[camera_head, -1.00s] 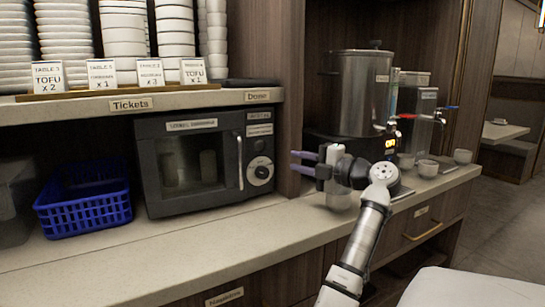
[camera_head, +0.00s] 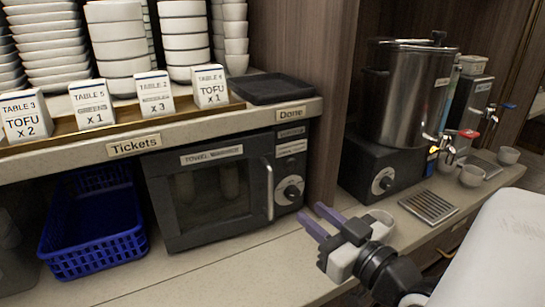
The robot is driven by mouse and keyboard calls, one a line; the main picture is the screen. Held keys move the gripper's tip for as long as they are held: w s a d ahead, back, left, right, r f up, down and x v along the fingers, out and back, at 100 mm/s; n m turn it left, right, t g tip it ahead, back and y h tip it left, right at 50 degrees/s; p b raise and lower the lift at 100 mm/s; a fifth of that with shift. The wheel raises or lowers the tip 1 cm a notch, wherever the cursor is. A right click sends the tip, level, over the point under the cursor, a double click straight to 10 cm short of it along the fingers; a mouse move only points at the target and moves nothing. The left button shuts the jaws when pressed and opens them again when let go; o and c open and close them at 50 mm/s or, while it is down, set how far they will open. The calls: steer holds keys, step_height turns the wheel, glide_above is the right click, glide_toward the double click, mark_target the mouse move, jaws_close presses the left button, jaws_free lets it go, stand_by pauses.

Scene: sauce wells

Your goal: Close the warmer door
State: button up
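The dark towel warmer (camera_head: 232,188) stands on the counter under the ticket shelf. Its glass door (camera_head: 215,192) looks flush with the front, with no visible gap. The upright silver handle (camera_head: 268,188) is at the door's right edge. Pale rolled shapes show dimly behind the glass. My gripper (camera_head: 309,212) is to the right of the warmer, near its front right corner, with its purple fingers pointing up and left. The fingers are apart with nothing between them. They appear clear of the handle and door.
A blue basket (camera_head: 95,235) sits left of the warmer. A ticket shelf (camera_head: 145,143) with stacked dishes overhangs it. A metal urn (camera_head: 405,95), drip tray (camera_head: 429,206) and small cups stand to the right. The counter (camera_head: 220,265) in front of the warmer is clear.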

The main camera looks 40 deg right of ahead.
mark_target(271, 183)
steer(key=w+p, duration=0.1)
steer(key=w, duration=0.3)
steer(key=w+p, duration=0.1)
steer(key=w, duration=0.4)
steer(key=w+p, duration=0.1)
steer(key=w, duration=0.3)
steer(key=shift+w+d+p, duration=0.3)
steer(key=shift+w+d, duration=0.05)
steer(key=shift+d, duration=0.05)
jaws_close()
